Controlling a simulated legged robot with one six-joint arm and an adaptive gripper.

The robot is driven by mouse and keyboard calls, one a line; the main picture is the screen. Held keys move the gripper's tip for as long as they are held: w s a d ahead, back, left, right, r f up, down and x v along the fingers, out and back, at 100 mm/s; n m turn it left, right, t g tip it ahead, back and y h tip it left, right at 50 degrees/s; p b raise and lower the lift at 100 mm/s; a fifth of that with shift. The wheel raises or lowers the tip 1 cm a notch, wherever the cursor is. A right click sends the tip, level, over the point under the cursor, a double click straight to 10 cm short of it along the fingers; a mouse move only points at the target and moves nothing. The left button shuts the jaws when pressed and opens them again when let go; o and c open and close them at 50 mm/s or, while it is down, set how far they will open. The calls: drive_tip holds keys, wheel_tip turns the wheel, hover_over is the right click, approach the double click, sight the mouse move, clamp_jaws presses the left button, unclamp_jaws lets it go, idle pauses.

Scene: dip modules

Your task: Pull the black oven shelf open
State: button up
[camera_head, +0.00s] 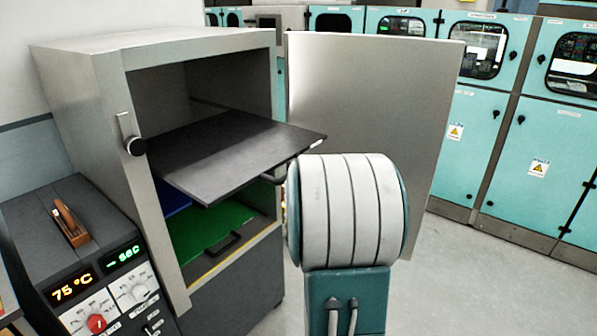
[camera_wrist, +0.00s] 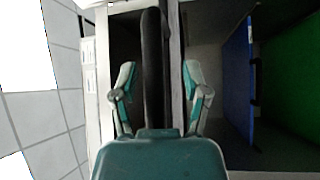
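The black oven shelf (camera_head: 235,150) sticks out of the grey oven (camera_head: 105,100) past its front opening, roughly level. Its dark handle (camera_head: 272,181) shows partly at the front edge; my arm hides the rest. In the wrist view the black handle bar (camera_wrist: 153,60) runs upright between the two teal fingers of my gripper (camera_wrist: 158,85). The fingers are apart, with a gap visible on each side of the bar. In the head view my gripper is hidden behind my arm. The oven door (camera_head: 375,100) stands open at the right.
Below the black shelf are a green shelf (camera_head: 205,225) with a dark handle and a blue shelf (camera_head: 172,197). They also show at the right of the wrist view. A control box (camera_head: 95,255) stands left of the oven. Teal cabinets (camera_head: 480,130) line the back. Floor at right is clear.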

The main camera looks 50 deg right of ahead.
drive_tip(key=shift+a, duration=0.1)
drive_tip(key=shift+s+a, duration=0.25)
drive_tip(key=shift+a, duration=0.05)
drive_tip(key=v, duration=1.1)
drive_tip(key=shift+f, duration=0.15)
drive_tip(key=w+a+m+g+y, duration=0.2)
drive_tip(key=a+y, duration=0.2)
drive_tip(key=a, duration=0.5)
drive_tip(key=w+a+m+g+y, duration=0.15)
drive_tip(key=a+y, duration=0.25)
drive_tip(key=a, duration=0.5)
drive_tip(key=s+a+m+g+y, duration=0.4)
drive_tip(key=s+a+g, duration=0.1)
drive_tip(key=s+a, duration=0.9)
drive_tip(key=shift+a+f+m+y, duration=0.15)
drive_tip(key=shift+f+m+y, duration=0.2)
drive_tip(key=shift+y, duration=0.05)
